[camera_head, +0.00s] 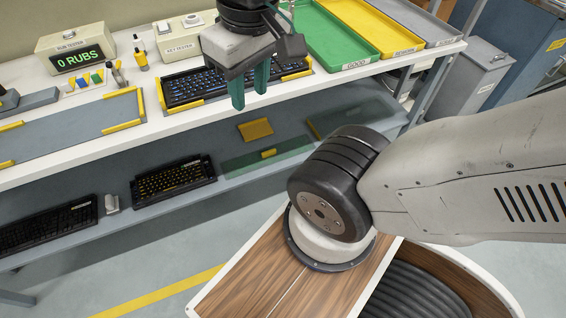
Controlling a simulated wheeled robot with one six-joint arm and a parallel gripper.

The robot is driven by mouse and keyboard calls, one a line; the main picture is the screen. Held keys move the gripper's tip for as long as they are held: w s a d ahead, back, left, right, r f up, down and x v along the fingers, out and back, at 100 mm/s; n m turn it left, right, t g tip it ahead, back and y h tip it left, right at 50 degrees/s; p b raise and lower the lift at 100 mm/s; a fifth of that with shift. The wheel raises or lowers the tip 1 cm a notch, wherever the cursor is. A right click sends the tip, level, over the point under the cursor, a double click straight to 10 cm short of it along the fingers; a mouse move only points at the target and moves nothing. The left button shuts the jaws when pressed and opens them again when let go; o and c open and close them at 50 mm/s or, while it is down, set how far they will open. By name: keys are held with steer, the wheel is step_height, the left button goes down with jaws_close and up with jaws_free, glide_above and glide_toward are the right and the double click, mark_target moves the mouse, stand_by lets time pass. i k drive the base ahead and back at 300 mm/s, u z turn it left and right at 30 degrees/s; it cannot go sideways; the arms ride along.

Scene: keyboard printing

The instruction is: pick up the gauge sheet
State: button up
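A clear greenish sheet (240,163) with a small yellow tab lies flat on the lower shelf, right of the keyboards there. It looks like the gauge sheet, though no label is readable. My gripper (250,100) points down with two green fingers apart and nothing seen between them. It is above and up-picture from the sheet, in front of the upper bench's keyboard (190,87), which it partly hides. My gripper appears clear of the sheet.
A yellow block (255,128) and another clear sheet with a yellow edge (345,112) are also on the lower shelf (230,185). Two keyboards lie left there. The upper bench's front edge (130,142) overhangs. Green GOOD (325,35) and yellow REWORK (372,25) trays stand at upper right.

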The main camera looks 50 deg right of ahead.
mark_target(243, 164)
steer(key=z, duration=0.9)
steer(key=i, duration=0.45)
steer(key=u, duration=0.05)
steer(key=k, duration=1.6)
steer(key=u, duration=0.2)
steer(key=i, duration=0.2)
steer(key=z, duration=0.2)
